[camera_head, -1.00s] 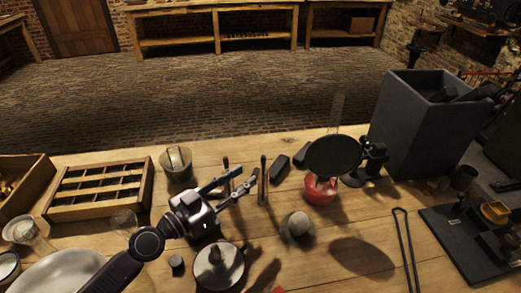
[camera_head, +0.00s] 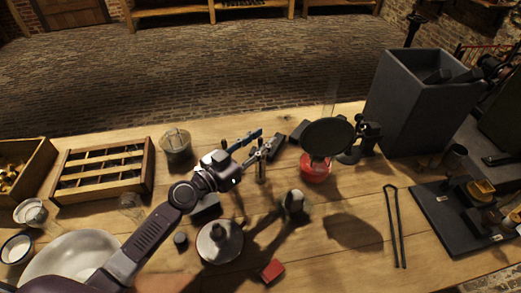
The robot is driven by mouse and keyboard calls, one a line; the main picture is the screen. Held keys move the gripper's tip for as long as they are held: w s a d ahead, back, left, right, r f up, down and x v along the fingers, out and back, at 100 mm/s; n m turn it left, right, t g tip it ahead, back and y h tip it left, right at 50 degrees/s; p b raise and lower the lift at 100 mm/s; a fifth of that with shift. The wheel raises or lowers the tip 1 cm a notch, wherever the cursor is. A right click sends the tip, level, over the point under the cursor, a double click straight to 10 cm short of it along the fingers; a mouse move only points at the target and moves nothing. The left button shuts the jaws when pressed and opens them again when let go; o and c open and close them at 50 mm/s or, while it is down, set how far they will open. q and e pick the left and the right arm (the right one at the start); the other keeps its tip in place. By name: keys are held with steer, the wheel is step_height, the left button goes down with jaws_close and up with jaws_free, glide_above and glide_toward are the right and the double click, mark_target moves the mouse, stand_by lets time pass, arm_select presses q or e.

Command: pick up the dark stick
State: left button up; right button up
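A slim dark upright stick (camera_head: 261,172) stands near the middle of the workbench; its upper part is overlapped by my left gripper's fingers. Another thin dark upright piece shows behind the gripper, left of it (camera_head: 224,144). My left gripper (camera_head: 267,139) reaches in from the lower left, its two fingers spread apart, pointing up and right over the stick. I cannot tell whether the stick is between the fingers or just beneath them. Nothing is visibly held. My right gripper is not in view.
A dark round pan-like disc (camera_head: 328,136) stands above a red base (camera_head: 316,170). A tall grey bin (camera_head: 415,105) stands back right. A divided wooden tray (camera_head: 62,192) lies left.

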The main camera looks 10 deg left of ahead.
arm_select(q)
jaws_close()
steer(key=shift+r, duration=0.1)
stand_by(0.3)
